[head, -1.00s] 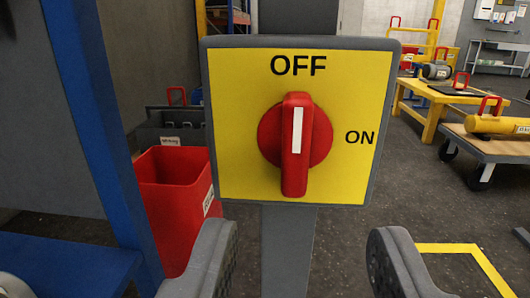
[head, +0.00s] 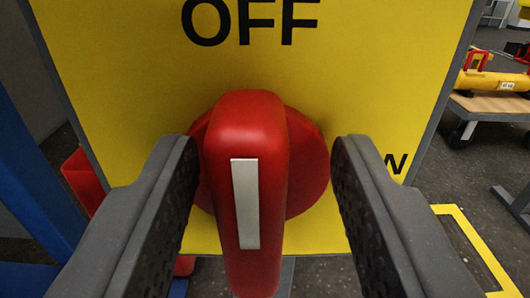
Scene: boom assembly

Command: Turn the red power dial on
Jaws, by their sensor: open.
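The red power dial (head: 268,130) fills the middle of the head view, on a yellow panel (head: 120,70). Its raised handle stands upright, with its white marker strip upright below the word OFF. My gripper (head: 262,160) is open, with one dark padded finger on each side of the dial's handle. A gap shows between each finger and the handle, so it is not gripped.
A blue post (head: 30,180) stands at the left, with a red bin (head: 82,180) partly hidden behind the panel. At the right are a wooden-topped cart (head: 490,104) with a yellow cylinder (head: 490,82) and a yellow floor marking (head: 480,250).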

